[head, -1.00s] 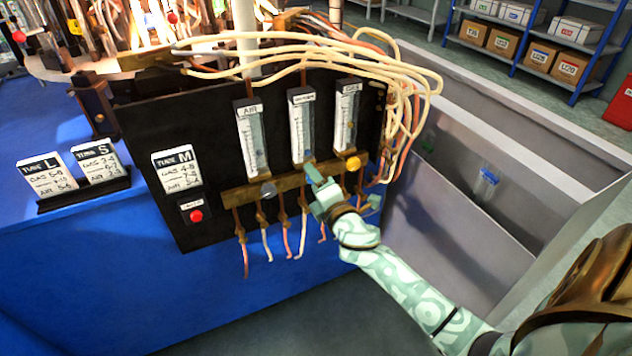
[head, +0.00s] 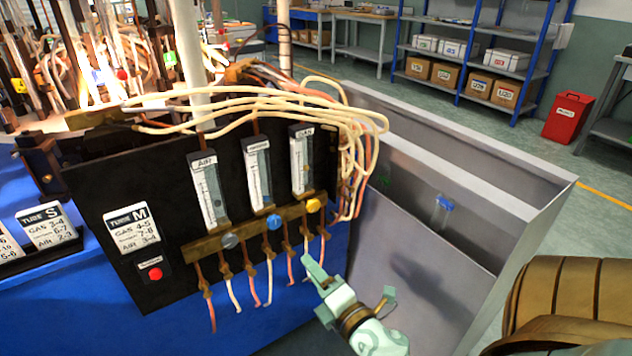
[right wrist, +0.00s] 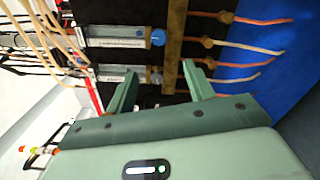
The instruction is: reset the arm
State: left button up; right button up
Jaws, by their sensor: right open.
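My right gripper (head: 348,284), pale green, is open and empty below and in front of the burner panel (head: 85,190). Its two fingers stand apart, and they also show in the right wrist view (right wrist: 160,82) with panel, tubes and a knob beyond them. The panel carries three flow meters over a brass bar (head: 200,248) with a grey knob (head: 230,241), a blue knob (head: 274,222) and a yellow knob (head: 313,205). The fingers look clear of the knobs. My left gripper is not in view.
Orange and white hoses (head: 250,103) loop over the panel top, and short tube ends hang below the bar. Label cards (head: 48,226) stand at the left.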

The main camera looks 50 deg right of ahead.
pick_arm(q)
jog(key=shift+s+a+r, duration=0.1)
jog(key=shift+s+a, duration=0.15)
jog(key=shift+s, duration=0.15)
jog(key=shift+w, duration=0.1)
